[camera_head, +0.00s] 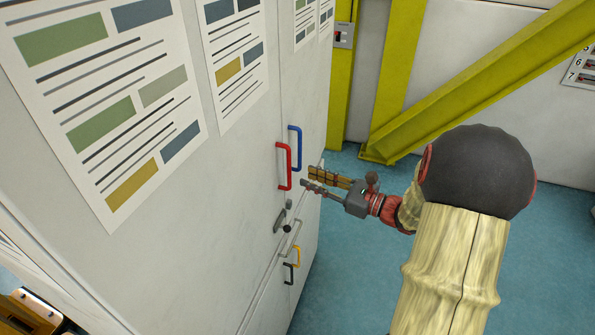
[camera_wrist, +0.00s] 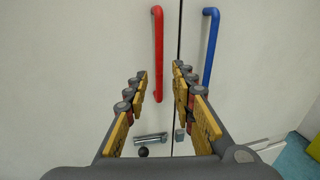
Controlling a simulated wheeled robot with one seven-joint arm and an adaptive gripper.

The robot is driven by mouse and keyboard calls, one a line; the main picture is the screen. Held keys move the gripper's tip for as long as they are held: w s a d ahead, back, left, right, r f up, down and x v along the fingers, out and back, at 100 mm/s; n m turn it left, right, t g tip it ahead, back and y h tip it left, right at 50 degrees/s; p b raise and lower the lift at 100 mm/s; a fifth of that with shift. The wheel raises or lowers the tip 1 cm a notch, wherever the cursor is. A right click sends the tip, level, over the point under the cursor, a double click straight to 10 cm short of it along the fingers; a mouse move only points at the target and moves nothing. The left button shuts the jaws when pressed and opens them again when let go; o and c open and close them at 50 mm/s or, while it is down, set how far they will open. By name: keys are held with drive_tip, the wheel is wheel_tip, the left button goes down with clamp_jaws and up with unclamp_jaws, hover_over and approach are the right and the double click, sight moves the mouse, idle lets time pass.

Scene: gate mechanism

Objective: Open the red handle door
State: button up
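The red handle (camera_head: 284,166) is a vertical bar on the left door panel (camera_head: 235,170) of a white cabinet, beside the seam. It also shows upright in the wrist view (camera_wrist: 158,50), ahead of the gap between my fingers. A blue handle (camera_head: 296,147) stands on the other side of the seam. My gripper (camera_head: 312,178) is open and empty, a little right of the red handle's lower end in the head view. In the wrist view my gripper (camera_wrist: 160,90) has its fingers spread, with nothing between them. A grey latch (camera_wrist: 151,138) sits below the red handle.
Below are a yellow handle (camera_head: 297,256) and a black handle (camera_head: 288,273) on a lower part of the cabinet. Paper sheets (camera_head: 105,90) cover the upper left. Yellow beams (camera_head: 470,85) stand at the back right. Blue floor (camera_head: 345,270) is clear right of the cabinet.

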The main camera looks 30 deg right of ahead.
drive_tip(key=p, duration=0.1)
hover_over(290, 186)
drive_tip(key=shift+w+r, duration=0.15)
drive_tip(key=shift+w, duration=0.2)
drive_tip(key=shift+d, duration=0.1)
drive_tip(key=shift+c, duration=1.1)
drive_tip(key=c, duration=0.4)
clamp_jaws()
